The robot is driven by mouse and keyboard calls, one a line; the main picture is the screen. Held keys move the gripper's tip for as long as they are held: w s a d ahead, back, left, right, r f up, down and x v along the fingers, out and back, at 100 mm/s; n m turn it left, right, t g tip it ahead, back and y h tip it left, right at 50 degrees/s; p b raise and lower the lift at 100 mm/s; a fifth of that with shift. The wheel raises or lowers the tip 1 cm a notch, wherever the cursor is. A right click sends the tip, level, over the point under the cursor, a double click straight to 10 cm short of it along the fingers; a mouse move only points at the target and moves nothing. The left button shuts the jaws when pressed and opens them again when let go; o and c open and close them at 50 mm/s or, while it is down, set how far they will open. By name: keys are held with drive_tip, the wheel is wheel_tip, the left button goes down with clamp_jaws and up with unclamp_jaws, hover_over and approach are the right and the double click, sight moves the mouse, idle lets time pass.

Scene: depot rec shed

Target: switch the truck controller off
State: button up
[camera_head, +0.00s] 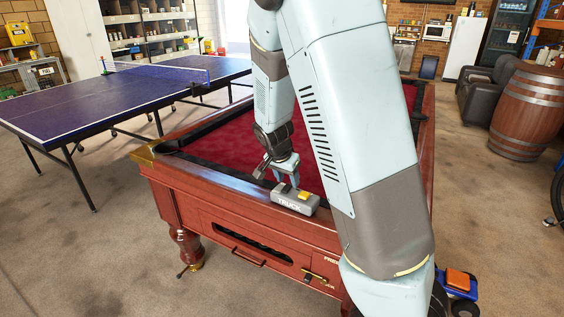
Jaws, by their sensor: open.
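The truck controller (295,200) is a small grey box marked TRUCK, with a yellow part and a dark part on its top. It sits on the near wooden rail of the pool table (234,186). My gripper (288,184) is open, pointing down just above the controller's top, around its left half. I cannot tell whether a fingertip touches it. The state of its switch is too small to read. A small blue vehicle with an orange top (458,281) stands on the floor at the lower right, partly hidden by my arm.
A blue table tennis table (110,98) stands at the left. A wooden barrel (527,112) and a dark armchair (484,88) stand at the right. My arm hides much of the pool table's right side. The floor at front left is clear.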

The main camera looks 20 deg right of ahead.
drive_tip(key=v, duration=1.2)
drive_tip(key=shift+d+r, duration=0.1)
drive_tip(key=shift+r, duration=0.05)
drive_tip(key=s+d+r+n+t+y, duration=0.1)
drive_tip(key=s+r+n, duration=0.3)
drive_tip(key=s, duration=0.8)
drive_tip(key=s+d+r+n+t+y, duration=0.1)
drive_tip(key=s+d+r+n, duration=0.3)
drive_tip(key=s+r, duration=0.5)
drive_tip(key=shift+s+d+n+t+y, duration=0.35)
drive_tip(key=shift+s+n+y, duration=0.3)
drive_tip(key=shift+s, duration=1.05)
drive_tip(key=shift+a, duration=0.1)
